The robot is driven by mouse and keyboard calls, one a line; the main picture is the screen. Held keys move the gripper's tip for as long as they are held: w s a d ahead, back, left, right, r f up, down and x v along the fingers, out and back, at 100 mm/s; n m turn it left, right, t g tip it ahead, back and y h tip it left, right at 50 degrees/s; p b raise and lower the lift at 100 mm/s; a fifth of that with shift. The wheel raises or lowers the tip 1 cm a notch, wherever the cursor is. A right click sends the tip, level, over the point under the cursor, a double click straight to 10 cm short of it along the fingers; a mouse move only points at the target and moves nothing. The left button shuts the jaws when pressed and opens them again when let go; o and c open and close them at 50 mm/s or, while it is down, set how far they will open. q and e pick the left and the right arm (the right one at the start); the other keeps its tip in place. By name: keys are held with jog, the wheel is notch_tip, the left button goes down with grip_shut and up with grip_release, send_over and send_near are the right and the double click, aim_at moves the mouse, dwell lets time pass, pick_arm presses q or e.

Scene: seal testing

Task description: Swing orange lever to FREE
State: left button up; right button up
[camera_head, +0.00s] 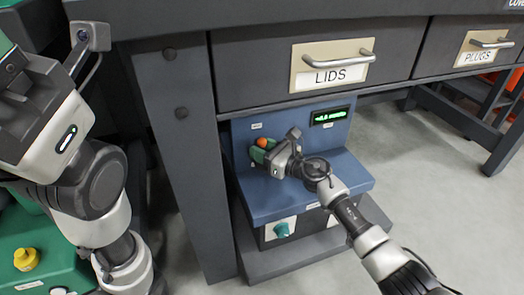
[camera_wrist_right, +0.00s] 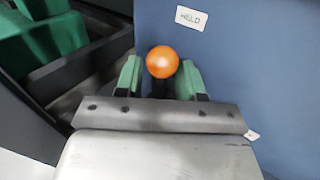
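The orange ball knob of the lever (camera_head: 262,142) stands at the left of a blue bench unit (camera_head: 318,205) under the drawers. My right gripper (camera_head: 261,153) reaches it from the front right. In the right wrist view, the orange knob (camera_wrist_right: 162,61) shows between the tips of the green fingers of my right gripper (camera_wrist_right: 160,78), with a gap on each side. The gripper is open around the lever and does not visibly touch it. A dark stem shows below the knob; most of it is hidden. My left gripper is mostly cut off at the left edge, and its fingers cannot be judged.
A white label (camera_wrist_right: 191,17), apparently reading HELD, is on the blue panel. A green-lit display (camera_head: 329,116) is at the upper right of the unit, and a teal knob (camera_head: 282,230) is on its front. The LIDS drawer (camera_head: 250,75) hangs just above. Open floor lies right.

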jog(key=shift+c, duration=0.4)
grip_shut()
jog(key=shift+d+f+m+b, duration=0.15)
jog(key=shift+m+b, duration=0.15)
jog(key=shift+b, duration=0.35)
jog(key=m+b, duration=0.1)
jog(key=b, duration=0.1)
jog(key=d+m+t+y+b, duration=0.1)
jog(key=b, duration=0.1)
jog(key=shift+w+f, duration=0.2)
jog(key=shift+f, duration=0.05)
jog(key=shift+w+d+f+m+t+y+b, duration=0.15)
jog(key=shift+d+m+t+b, duration=0.1)
jog(key=shift+m+t+b, duration=0.4)
jog(key=shift+d+r+m+t+y+b, duration=0.1)
jog(key=shift+d+m+t+b, duration=0.3)
jog(key=shift+m, duration=0.5)
jog(key=shift+w+d+f+m+t+y+b, duration=0.15)
jog(key=shift+m+t+b, duration=0.2)
jog(key=shift+m+b, duration=0.35)
jog(key=shift+r, duration=0.1)
